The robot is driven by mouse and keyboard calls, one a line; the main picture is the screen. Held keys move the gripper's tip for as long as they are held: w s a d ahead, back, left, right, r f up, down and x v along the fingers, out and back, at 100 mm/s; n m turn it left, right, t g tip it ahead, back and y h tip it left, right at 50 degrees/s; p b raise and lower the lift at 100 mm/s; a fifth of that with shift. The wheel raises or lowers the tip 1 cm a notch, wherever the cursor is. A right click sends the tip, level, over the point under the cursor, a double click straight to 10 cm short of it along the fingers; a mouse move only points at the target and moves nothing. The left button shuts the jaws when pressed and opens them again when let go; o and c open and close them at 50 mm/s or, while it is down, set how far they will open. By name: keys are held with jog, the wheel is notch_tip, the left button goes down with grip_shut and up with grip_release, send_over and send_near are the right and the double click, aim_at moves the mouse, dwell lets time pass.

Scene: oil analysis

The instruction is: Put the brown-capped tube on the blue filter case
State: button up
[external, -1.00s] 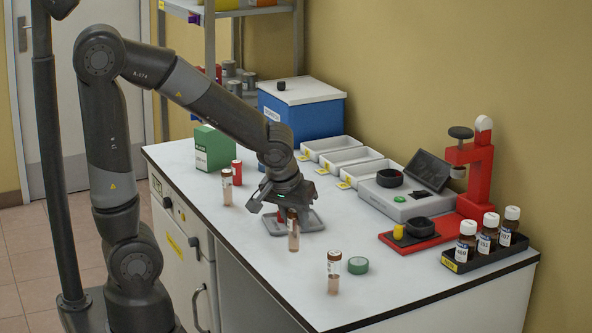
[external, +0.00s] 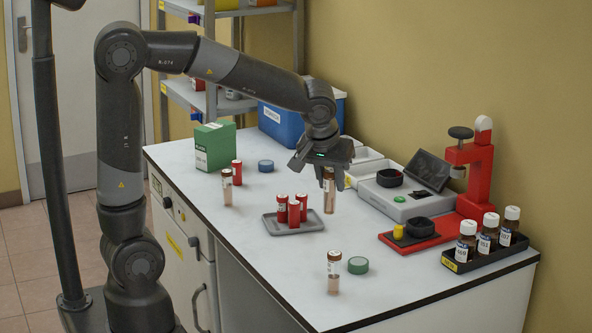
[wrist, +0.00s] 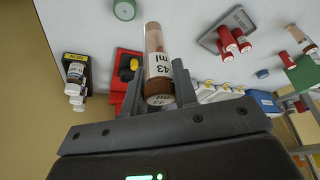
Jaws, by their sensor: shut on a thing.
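My gripper (external: 329,172) is shut on a brown-capped clear tube (external: 330,197). The tube hangs upright above the table, right of the grey tray. In the wrist view the tube (wrist: 156,60) sits between the fingers, its cap nearest the gripper and its label reading "43 ml". The blue filter case (external: 266,166), a flat round disc, lies on the table beyond the tray, right of the green box. It also shows in the wrist view (wrist: 262,73). Two other brown-capped tubes stand on the table, one at left (external: 227,190) and one in front (external: 334,272).
The grey tray (external: 272,228) holds several red tubes. A red tube (external: 237,173) stands by the green box (external: 215,148). A green disc (external: 358,265) lies in front. Right are the grey instrument (external: 400,205), red stand (external: 480,165) and bottle rack (external: 462,262).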

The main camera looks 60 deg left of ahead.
jog(key=w+a+n, duration=0.1)
jog(key=w+a, duration=0.5)
jog(key=a, duration=0.4)
jog(key=w+a+r+n, duration=0.1)
jog(key=w+a, duration=0.5)
jog(key=a, duration=0.4)
jog(key=w+a+n, duration=0.1)
jog(key=w+a, duration=0.4)
jog(key=a, duration=0.5)
jog(key=a+f+g+y, duration=0.1)
jog(key=a+f, duration=0.1)
jog(key=a, duration=1.7)
jog(key=shift+n, duration=0.4)
jog(key=shift+s+a+f, duration=0.45)
jog(key=shift+a+f, duration=1.35)
jog(key=shift+a, duration=0.25)
jog(key=shift+s+a+f, duration=0.5)
jog(key=shift+a+f, duration=1.3)
jog(key=shift+a, duration=0.25)
jog(key=shift+s+a+f, duration=0.45)
jog(key=shift+a+f, duration=1.35)
jog(key=shift+a, duration=0.25)
jog(key=shift+f, duration=0.1)
jog(key=o, duration=1)
